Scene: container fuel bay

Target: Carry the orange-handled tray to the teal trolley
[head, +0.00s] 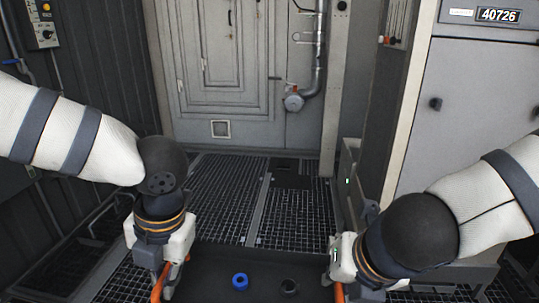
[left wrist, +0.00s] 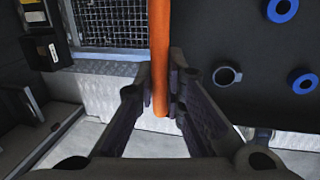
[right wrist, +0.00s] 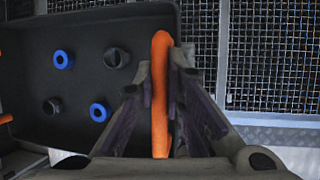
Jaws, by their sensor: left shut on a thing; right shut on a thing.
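The dark tray (head: 215,262) is at the bottom of the head view, between my two grippers. It also shows in the left wrist view (left wrist: 232,35) and the right wrist view (right wrist: 90,35). My left gripper (head: 163,284) is shut on the tray's left orange handle (left wrist: 160,50). My right gripper (head: 343,284) is shut on its right orange handle (right wrist: 160,80). Inside the tray lie blue rings (head: 240,281) and dark rings (head: 289,286). The tray's near edge is cut off in the head view. I see no teal trolley in any view.
A grey door (head: 222,60) closes the far end. Grated floor (head: 220,195) lies open ahead of the tray. A grey cabinet (head: 475,90) marked 40726 stands at the right. A dark corrugated wall (head: 90,80) runs along the left. A pipe (head: 318,50) hangs beside the door.

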